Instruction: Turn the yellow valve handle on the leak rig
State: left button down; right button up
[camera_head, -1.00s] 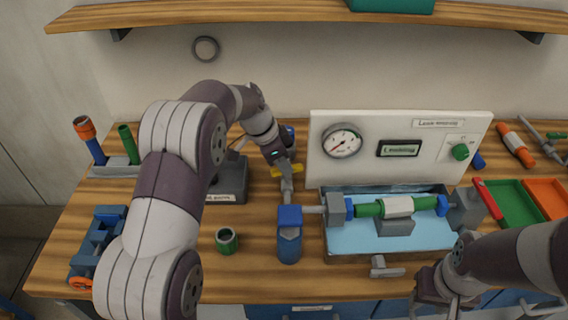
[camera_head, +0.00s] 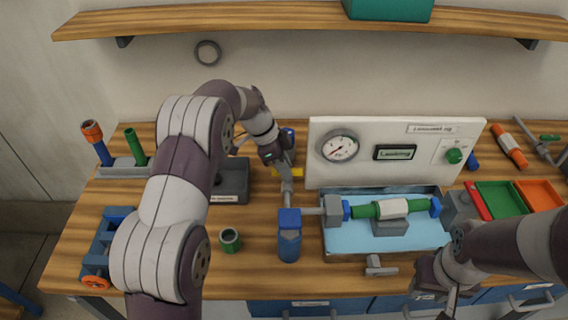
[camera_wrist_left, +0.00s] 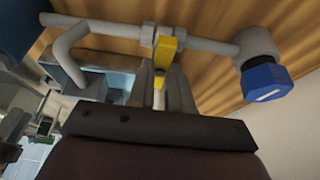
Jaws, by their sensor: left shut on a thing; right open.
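The leak rig has a white panel (camera_head: 330,175) with a gauge, a small display and a green knob. In front of it a green-and-white pipe piece (camera_head: 394,208) lies above a light-blue tray (camera_head: 345,243). Left of the tray a grey pipe runs to a blue-capped fitting (camera_head: 289,240). The yellow valve handle (camera_head: 297,172) is mostly covered by my left gripper (camera_head: 284,166) in the head view. In the left wrist view the yellow handle (camera_wrist_left: 165,50) sits between the fingers (camera_wrist_left: 165,88), which are shut on it. My right gripper (camera_head: 440,293) is open and empty at the front right.
A green cup (camera_head: 229,240) stands left of the blue-capped fitting. A dark box (camera_head: 231,184) is beside my left arm. Green and orange trays (camera_head: 541,194) lie at the right. A shelf (camera_head: 250,15) runs above the bench.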

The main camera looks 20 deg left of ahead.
pick_arm(q)
jog(key=c, duration=1)
grip_release()
jog(key=shift+c, duration=0.2)
jog(key=p+v, duration=1)
jog(key=v, duration=0.2)
jog(key=shift+a+r+p, duration=0.15)
jog(key=shift+r+p, duration=0.15)
jog(key=shift+p, duration=0.1)
